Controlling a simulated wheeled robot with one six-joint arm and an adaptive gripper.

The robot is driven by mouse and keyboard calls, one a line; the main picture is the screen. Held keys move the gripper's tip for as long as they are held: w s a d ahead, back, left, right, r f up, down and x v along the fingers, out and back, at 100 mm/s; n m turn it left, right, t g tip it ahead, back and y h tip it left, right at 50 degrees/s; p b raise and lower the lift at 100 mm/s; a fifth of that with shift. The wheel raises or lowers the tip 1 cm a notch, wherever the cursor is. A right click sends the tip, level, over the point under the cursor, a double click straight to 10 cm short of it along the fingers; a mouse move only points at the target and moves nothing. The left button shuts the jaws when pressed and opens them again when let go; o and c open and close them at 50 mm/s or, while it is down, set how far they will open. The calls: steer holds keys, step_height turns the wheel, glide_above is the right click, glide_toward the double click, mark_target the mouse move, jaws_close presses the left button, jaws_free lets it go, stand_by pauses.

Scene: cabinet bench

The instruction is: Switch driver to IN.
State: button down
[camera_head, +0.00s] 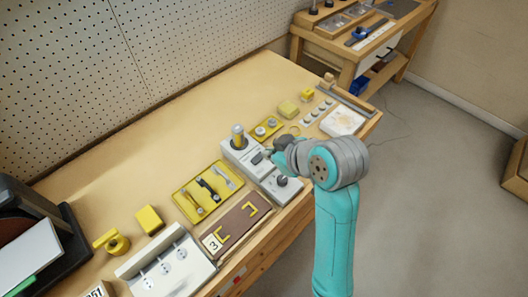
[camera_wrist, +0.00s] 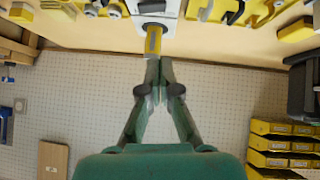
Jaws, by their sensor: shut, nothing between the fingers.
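A pale grey unit (camera_head: 236,152) stands mid-bench with an upright yellow-and-grey post (camera_head: 238,131) on it. I cannot read any IN marking, nor tell for sure which part is the driver. A grey box with a dark knob (camera_head: 282,181) sits in front of it, to the right. My gripper (camera_head: 268,152) is over the unit's right part in the head view, partly hidden by my wrist. In the wrist view my gripper (camera_wrist: 157,68) has its fingertips together and empty, close below a yellow-and-grey post (camera_wrist: 153,40). I cannot tell whether they touch it.
A yellow tray of tools (camera_head: 186,208) and a brown board (camera_head: 222,238) lie to the left. A yellow plate with knobs (camera_head: 266,130), yellow blocks (camera_head: 288,108) and a white tray (camera_head: 342,121) lie to the right. The bench behind, towards the pegboard (camera_head: 128,62), is clear.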

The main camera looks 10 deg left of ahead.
steer(key=shift+v, duration=0.75)
steer(key=shift+w+d+r+t, duration=0.15)
steer(key=shift+w+d+t, duration=0.15)
steer(key=shift+w, duration=0.45)
glide_above(258, 158)
steer(key=f, duration=0.7)
steer(key=shift+s+d+f, duration=0.2)
steer(key=shift+s+d, duration=0.1)
steer(key=shift+d, duration=0.05)
steer(key=shift+w+d+f, duration=0.1)
steer(key=shift+d+f, duration=0.05)
steer(key=shift+f, duration=0.4)
steer(key=shift+d+f, duration=0.15)
steer(key=shift+f, duration=0.4)
steer(key=shift+w+f, duration=0.1)
steer(key=shift+f, duration=0.6)
